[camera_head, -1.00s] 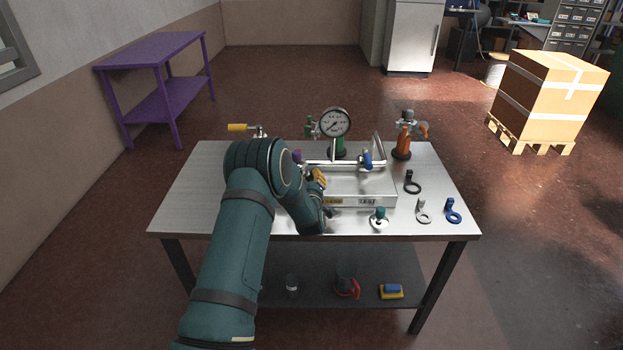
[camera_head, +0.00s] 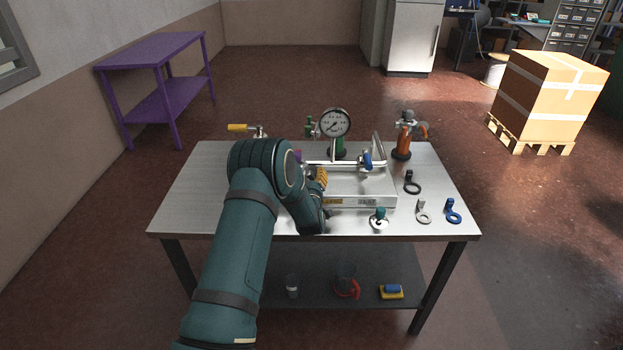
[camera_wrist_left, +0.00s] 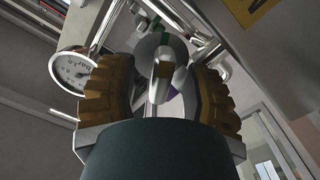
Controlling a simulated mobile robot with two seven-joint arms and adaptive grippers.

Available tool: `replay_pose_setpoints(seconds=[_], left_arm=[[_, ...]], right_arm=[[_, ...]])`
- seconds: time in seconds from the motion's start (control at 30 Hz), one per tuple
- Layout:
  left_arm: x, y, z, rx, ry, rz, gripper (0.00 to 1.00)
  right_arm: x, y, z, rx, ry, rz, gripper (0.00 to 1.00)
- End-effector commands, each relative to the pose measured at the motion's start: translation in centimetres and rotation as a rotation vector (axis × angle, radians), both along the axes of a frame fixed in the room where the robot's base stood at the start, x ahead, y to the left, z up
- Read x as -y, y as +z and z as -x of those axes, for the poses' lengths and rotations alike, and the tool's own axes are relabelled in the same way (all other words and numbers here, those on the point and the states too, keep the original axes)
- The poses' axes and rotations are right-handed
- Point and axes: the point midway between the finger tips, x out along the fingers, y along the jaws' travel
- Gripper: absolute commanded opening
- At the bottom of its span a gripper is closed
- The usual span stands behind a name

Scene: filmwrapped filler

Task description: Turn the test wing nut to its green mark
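The steel test rig (camera_head: 350,187) stands on the workbench, with a label that seems to read TEST at its front right. A blue-handled fitting (camera_head: 367,161) sits on the pipe above that label. A purple part (camera_head: 297,155) is at the pipe's left end. My left gripper (camera_head: 321,178) is low over the rig's left side, its fingers partly hidden by its wrist. I cannot tell contact, or make out the green mark. My right gripper is not in view.
A pressure gauge (camera_head: 335,122) rises behind the rig. An orange bottle-like fitting (camera_head: 402,145) stands back right. The workbench's left (camera_head: 195,205) is clear.

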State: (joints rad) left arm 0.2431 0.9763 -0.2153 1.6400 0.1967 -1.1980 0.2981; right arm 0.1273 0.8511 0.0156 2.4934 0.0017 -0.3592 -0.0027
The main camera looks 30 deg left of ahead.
Motion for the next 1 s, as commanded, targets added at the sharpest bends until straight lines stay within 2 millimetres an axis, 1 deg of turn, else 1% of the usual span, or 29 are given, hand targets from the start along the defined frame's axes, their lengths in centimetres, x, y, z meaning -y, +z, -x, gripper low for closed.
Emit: replay_pose_setpoints(seconds=[0.23, 0.37, 0.47, 0.8, 1.0], left_arm=[[0.1, -0.2, 0.1, -0.003, -0.001, 0.002, 0.47], [0.5, -0.2, 0.7, -0.005, -0.001, 0.003, 0.47], [1.1, -0.2, 1.7, -0.005, -0.001, 0.003, 0.47], [4.5, -0.2, 7.3, -0.004, -0.002, 0.003, 0.47], [5.9, -0.2, 9.5, -0.004, -0.002, 0.003, 0.47]], right_arm=[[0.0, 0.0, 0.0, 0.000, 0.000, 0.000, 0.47], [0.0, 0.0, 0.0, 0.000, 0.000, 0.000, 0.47], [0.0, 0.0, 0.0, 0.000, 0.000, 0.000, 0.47], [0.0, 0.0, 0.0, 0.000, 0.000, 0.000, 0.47], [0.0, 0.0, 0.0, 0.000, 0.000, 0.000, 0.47]])
